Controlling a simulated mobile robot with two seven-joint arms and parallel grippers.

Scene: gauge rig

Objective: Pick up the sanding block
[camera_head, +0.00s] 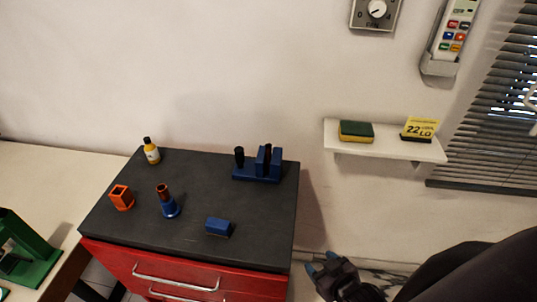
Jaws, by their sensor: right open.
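The sanding block appears to be the small blue block (218,226) with a thin tan underside. It lies on the dark top of the red cabinet (262,225), near the front edge. My right gripper (321,264) has blue fingertips and is low, to the right of the cabinet and apart from the block. It is open, with nothing seen between the fingers. My left gripper is out of view.
A blue holder with black pieces (258,165), a blue stand with a brown piece (167,202), an orange square cup (121,197) and a yellow bottle (151,151) share the cabinet top. A wall shelf (385,147) carries a green-and-yellow sponge (356,131) and a yellow sign (420,128).

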